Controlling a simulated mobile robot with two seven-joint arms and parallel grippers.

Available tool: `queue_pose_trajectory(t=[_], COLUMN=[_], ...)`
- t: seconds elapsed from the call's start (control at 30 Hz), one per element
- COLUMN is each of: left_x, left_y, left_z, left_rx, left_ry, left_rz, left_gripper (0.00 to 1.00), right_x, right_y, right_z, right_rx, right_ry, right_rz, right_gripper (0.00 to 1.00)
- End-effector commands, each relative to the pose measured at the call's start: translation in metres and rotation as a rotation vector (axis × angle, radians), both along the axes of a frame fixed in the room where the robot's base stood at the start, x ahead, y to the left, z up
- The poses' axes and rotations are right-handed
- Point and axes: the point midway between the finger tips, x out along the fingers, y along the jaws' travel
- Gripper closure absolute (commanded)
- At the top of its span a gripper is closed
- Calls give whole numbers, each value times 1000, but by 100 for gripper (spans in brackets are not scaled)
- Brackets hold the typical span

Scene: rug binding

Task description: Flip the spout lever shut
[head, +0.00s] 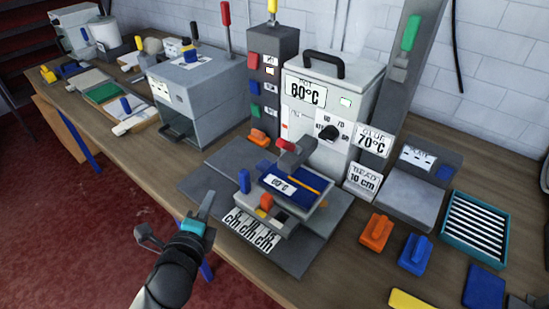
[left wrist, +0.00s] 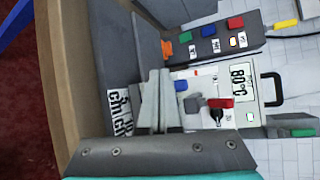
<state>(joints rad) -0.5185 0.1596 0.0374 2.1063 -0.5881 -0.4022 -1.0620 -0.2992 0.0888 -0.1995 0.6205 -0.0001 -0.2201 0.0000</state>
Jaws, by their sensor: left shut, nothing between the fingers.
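The glue machine (head: 335,95) is a pale box with a black top handle and an "80°C" label. A red-tipped lever (head: 287,145) sits on its lower front, above the blue pad, and I take it for the spout lever. In the left wrist view the red lever (left wrist: 220,103) shows right of the fingers, beside the black knob. Whether the spout is open cannot be told. My left gripper (head: 208,200) is shut and empty, at the table's front edge, left of the lever and apart from it. It also shows in the left wrist view (left wrist: 160,75). My right gripper is not in view.
A grey plate with a blue pad (head: 310,182) lies before the machine. Grey metal box (head: 195,85) stands to the left. Orange clamp (head: 376,233), blue clamp (head: 415,255) and a teal tray (head: 475,235) lie at right. The air over the front edge is free.

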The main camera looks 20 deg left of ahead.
Motion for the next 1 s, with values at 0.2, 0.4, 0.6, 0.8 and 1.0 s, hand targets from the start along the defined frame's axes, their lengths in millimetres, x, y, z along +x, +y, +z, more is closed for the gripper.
queue_pose_trajectory(t=[0.2,0.4,0.6,0.8,1.0], left_x=[14,15,8,3,3], left_y=[-13,-36,-57,-65,-66], left_z=[21,26,20,16,16], left_rx=[480,903,1189,1297,1305], left_ry=[-107,-202,-282,-318,-321], left_rz=[-242,-454,-607,-668,-671], left_gripper=[100,100,100,100,100], right_x=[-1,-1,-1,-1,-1], right_y=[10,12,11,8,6], right_z=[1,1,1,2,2], right_rx=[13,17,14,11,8], right_ry=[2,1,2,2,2], right_rz=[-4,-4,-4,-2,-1], right_gripper=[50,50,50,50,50])
